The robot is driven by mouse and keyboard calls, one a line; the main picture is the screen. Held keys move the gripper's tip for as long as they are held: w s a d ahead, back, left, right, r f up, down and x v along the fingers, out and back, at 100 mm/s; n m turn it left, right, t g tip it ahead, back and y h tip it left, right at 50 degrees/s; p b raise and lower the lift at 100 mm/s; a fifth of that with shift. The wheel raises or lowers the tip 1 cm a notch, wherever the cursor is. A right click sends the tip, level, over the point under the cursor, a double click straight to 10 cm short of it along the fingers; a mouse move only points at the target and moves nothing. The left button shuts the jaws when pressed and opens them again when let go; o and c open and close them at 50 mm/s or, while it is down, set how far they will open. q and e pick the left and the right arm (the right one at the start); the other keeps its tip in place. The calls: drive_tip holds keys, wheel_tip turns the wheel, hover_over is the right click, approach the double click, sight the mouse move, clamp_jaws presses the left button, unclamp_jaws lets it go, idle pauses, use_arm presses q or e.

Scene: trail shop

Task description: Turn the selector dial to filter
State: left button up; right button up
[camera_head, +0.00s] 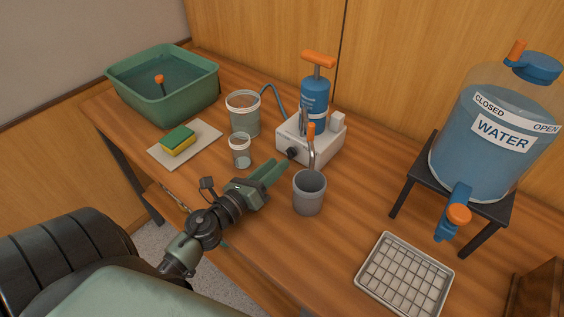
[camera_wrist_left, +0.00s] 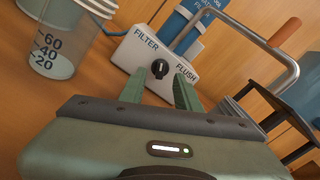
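The black selector dial (camera_wrist_left: 160,68) is on the front of a white box (camera_wrist_left: 127,52), with FILTER printed to its left and FLUSH to its right. A light mark shows on the dial, but I cannot tell exactly where it points. The dial also shows in the head view (camera_head: 292,153) on the white pump base (camera_head: 322,147). My left gripper (camera_head: 281,166) is just in front of it. In the left wrist view the green fingers (camera_wrist_left: 160,82) are apart, with the dial seen between them and nothing held. I cannot tell whether they touch it. My right gripper is not in view.
A small measuring cup (camera_head: 240,152) and a larger container (camera_head: 243,114) stand to the left. The water tank (camera_head: 480,165) and drying rack (camera_head: 404,276) are farther right.

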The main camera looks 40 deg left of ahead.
use_arm(q)
drive_tip(key=shift+s+a+b, duration=0.1)
drive_tip(key=shift+s+b, duration=0.4)
drive_tip(key=shift+s, duration=1.45)
drive_tip(key=shift+w, duration=0.1)
